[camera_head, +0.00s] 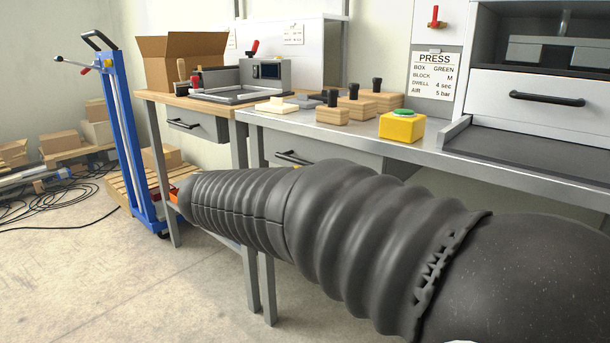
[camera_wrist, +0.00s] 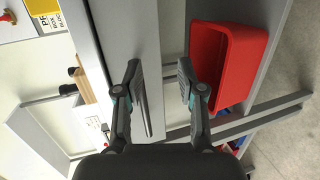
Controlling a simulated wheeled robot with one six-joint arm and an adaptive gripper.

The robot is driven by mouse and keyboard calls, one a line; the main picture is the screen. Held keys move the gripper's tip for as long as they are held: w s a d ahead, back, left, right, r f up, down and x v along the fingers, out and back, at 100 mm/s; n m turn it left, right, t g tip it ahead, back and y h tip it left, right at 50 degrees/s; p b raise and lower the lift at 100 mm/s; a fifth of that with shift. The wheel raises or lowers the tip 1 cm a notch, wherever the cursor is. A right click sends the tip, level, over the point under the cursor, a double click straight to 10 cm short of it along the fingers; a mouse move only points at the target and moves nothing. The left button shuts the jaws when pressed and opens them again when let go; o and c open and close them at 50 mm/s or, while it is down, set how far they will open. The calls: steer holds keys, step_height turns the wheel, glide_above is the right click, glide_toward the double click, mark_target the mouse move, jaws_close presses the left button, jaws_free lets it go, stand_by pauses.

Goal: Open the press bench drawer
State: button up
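The press bench (camera_head: 400,152) is a steel-topped table under the press. Its grey drawer (camera_head: 325,151) is seen under the top, partly hidden by my arm; it looks shut. Its dark bar handle (camera_head: 293,158) shows just above my arm. In the wrist view, turned sideways, the grey drawer front (camera_wrist: 133,25) runs down the middle, with a dark handle bar (camera_wrist: 147,115) beside my left-hand finger. My gripper (camera_wrist: 159,73) is open, its fingers apart with nothing held. I cannot tell whether the handle lies between the fingers in depth. The head view hides my gripper behind my arm.
A red bin (camera_wrist: 243,55) sits right of my gripper in the wrist view. Wooden blocks (camera_head: 333,115) and a yellow button box (camera_head: 402,126) stand on the press bench. A second bench with its own drawer (camera_head: 198,123) stands left, beside a blue trolley (camera_head: 123,130). Floor at front left is clear.

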mark_target(301, 164)
steer(key=w+a+r+n+t+b, duration=0.15)
steer(key=a+t, duration=0.25)
steer(key=a, duration=0.7)
steer(key=shift+h, duration=0.3)
steer(key=x, duration=1.3)
steer(key=shift+w+d+f, duration=0.15)
steer(key=shift+w+d, duration=0.05)
steer(key=shift+w, duration=0.05)
jaws_close()
